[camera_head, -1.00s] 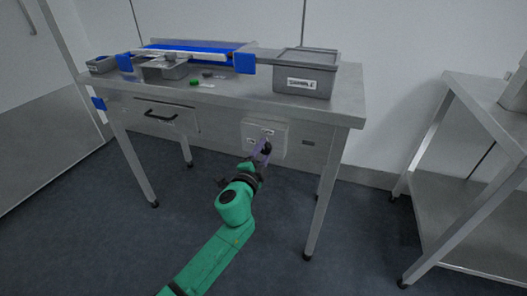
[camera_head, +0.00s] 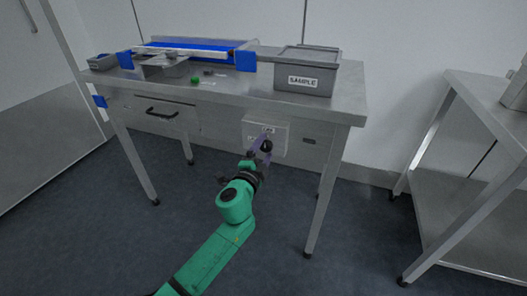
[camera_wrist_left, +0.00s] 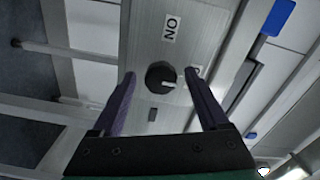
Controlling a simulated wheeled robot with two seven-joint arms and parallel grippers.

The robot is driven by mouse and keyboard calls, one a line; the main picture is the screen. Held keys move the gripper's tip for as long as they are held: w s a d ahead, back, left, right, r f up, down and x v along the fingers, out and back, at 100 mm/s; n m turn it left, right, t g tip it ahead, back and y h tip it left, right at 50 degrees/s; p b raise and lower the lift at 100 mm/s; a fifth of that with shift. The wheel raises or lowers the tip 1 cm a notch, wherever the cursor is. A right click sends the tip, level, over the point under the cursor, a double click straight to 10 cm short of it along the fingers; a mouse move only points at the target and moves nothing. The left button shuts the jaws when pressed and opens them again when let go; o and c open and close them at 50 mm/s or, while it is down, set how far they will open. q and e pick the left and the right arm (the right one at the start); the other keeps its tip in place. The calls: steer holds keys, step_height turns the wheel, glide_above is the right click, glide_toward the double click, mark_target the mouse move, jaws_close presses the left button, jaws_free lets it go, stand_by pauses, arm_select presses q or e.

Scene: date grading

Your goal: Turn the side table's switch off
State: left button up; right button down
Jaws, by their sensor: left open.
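The side table's switch is a round black knob (camera_head: 267,146) on a pale panel (camera_head: 279,133) at the table's front. In the left wrist view the knob (camera_wrist_left: 157,74) has a white mark toward its right side. An "ON" label (camera_wrist_left: 170,27) is above it, and a second label (camera_wrist_left: 194,72), mostly hidden by a finger, is to its right. My left gripper (camera_head: 260,147) is open at the panel. In the wrist view its purple fingers lie on either side of the knob, with visible gaps. My right gripper is not in view.
The metal table (camera_head: 340,107) bears a grey "SAMPLE" bin (camera_head: 318,76), a blue conveyor (camera_head: 195,46) and a green button (camera_head: 195,79). A drawer (camera_head: 150,112) is left of the panel. Another metal table (camera_head: 480,84) stands at right. Open floor lies in front.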

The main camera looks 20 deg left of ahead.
arm_select(q)
steer(key=s+a, duration=0.1)
steer(key=s, duration=1.3)
steer(key=shift+s+b, duration=0.3)
steer(key=shift+b, duration=0.15)
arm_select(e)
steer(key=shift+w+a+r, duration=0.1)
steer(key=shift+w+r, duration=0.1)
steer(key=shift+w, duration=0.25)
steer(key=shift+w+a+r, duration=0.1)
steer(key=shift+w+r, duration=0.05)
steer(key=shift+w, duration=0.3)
arm_select(q)
steer(key=shift+w+f, duration=0.1)
